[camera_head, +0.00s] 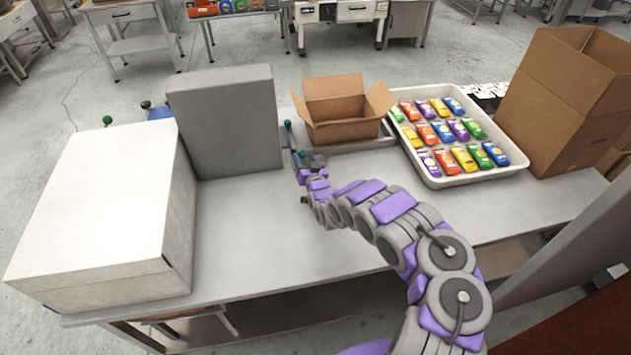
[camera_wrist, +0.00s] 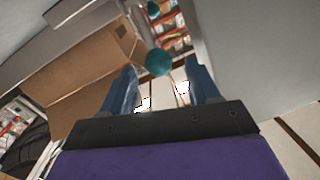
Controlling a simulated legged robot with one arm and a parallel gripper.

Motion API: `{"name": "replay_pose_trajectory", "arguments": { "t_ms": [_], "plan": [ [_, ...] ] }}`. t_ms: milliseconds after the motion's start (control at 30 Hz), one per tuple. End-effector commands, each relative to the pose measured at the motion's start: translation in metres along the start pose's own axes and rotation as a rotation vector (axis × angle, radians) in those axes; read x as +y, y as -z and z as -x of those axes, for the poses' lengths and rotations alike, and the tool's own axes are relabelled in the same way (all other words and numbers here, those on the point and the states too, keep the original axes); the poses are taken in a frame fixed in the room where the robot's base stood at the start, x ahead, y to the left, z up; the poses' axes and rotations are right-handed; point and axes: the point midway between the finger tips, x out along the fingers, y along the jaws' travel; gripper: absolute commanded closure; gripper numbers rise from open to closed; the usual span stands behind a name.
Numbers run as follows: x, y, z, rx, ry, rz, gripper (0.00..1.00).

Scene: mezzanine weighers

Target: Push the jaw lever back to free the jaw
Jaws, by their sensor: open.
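Two teal round knobs show near my gripper (camera_head: 306,162) in the head view. The farther knob (camera_head: 287,124) tops a short post beside the cardboard box, and the other is close to my fingers. In the wrist view a larger teal knob (camera_wrist: 158,62) shows between the tips of my gripper (camera_wrist: 161,72), with a smaller teal knob (camera_wrist: 153,9) beyond it. Either may belong to the jaw lever; I cannot tell which. My fingers are apart and hold nothing. Whether they touch the knob is not clear. The jaw itself is hidden or too small to make out.
A grey block (camera_head: 222,120) and a white box (camera_head: 105,215) stand left on the bench (camera_head: 245,235). An open carton (camera_head: 345,108) sits right of my gripper, then a tray (camera_head: 440,182) of coloured packets and a tall carton (camera_head: 565,95). The bench's front middle is clear.

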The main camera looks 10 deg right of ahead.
Motion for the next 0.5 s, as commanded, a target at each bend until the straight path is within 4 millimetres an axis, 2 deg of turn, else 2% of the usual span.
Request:
{"name": "replay_pose_trajectory", "arguments": {
  "t_ms": [500],
  "plan": [
    [-0.001,0.000,0.076,-0.006,0.000,0.004,0.40]
  ]
}}
